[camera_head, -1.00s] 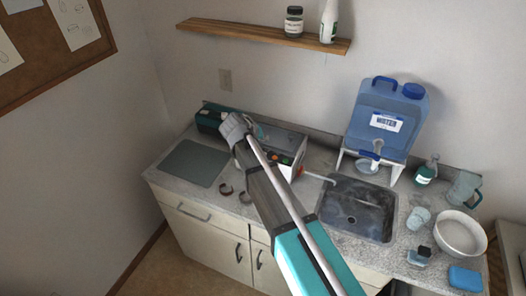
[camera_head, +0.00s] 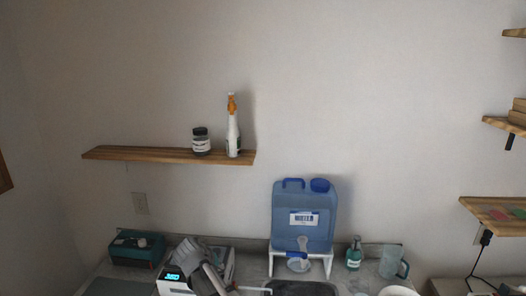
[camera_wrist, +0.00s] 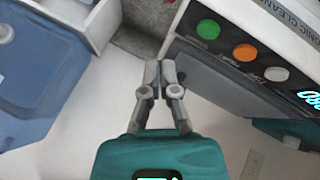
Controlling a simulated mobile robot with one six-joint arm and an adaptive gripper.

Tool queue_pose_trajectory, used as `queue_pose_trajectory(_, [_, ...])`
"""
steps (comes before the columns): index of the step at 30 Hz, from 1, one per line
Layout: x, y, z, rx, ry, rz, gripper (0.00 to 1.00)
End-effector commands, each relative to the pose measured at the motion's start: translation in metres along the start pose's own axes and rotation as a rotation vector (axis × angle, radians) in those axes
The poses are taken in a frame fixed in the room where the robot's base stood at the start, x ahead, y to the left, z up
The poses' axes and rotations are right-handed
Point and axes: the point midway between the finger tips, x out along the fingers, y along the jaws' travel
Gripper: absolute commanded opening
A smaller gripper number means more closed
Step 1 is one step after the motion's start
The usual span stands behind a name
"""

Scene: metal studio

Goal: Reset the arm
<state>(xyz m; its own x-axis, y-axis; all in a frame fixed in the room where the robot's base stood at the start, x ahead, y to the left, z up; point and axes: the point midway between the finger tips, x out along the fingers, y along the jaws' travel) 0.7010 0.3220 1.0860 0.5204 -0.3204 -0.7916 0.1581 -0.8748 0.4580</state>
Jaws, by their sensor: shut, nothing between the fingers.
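My gripper (camera_wrist: 158,78) shows in the wrist view with its two grey fingers together and nothing between them. It points at the counter area between a blue water container on the left and a white and grey cleaner on the right. Gaps to these cannot be judged exactly. In the head view, the grey end part of my arm (camera_head: 196,256) rises at the bottom edge in front of the cleaner (camera_head: 228,265). The rest of my arm is below the frame, and the fingertips cannot be made out there.
The water container (camera_head: 305,229) stands on a white stand (camera_head: 326,257) behind the sink (camera_head: 303,289). A soap bottle (camera_head: 354,255) and a pitcher (camera_head: 392,263) stand right of it. A wall shelf (camera_head: 130,153) holds a jar (camera_head: 201,142) and a spray bottle (camera_head: 233,137). The wall between is clear.

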Motion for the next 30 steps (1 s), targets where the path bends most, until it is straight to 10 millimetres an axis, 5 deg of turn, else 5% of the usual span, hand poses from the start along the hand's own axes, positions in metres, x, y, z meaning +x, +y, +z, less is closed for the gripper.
queue_pose_trajectory(12, [0.048,0.108,0.092,0.091,-0.226,-0.096,0.0])
queue_pose_trajectory(30, [0.066,0.208,0.229,0.23,-0.454,-0.316,0.0])
